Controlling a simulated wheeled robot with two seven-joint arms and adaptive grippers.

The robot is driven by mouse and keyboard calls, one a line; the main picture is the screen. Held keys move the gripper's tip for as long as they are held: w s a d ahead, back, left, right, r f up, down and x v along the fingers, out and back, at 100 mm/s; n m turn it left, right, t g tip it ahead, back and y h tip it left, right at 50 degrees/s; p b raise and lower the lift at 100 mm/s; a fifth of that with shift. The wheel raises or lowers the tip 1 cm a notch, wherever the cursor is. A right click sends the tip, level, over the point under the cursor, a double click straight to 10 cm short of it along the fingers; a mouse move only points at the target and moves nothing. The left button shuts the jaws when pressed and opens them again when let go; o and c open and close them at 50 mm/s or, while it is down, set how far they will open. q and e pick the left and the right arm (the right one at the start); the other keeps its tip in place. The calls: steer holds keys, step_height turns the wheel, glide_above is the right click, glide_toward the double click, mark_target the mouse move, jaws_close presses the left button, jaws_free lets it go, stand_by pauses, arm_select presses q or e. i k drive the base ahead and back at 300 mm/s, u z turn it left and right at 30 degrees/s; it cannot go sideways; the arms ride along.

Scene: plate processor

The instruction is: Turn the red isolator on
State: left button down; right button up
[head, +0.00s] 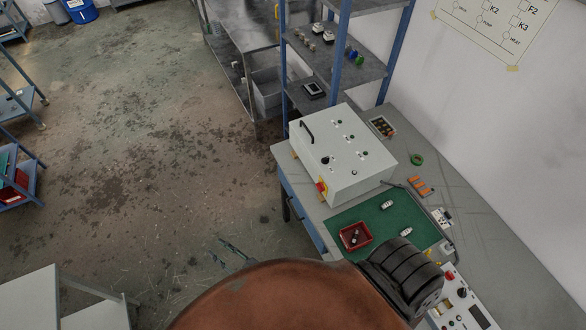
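I cannot make out the fingertips of my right gripper.
A green mat (378,226) with a red tray (355,236) lies before the box. A panel with knobs (462,305) is at the lower right. A blue-framed shelf (340,75) stands behind. The floor (140,150) left of the bench is mostly clear.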

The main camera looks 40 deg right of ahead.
mark_target(320, 186)
steer(key=z, duration=0.05)
steer(key=i, duration=2.35)
steer(key=z, duration=3.95)
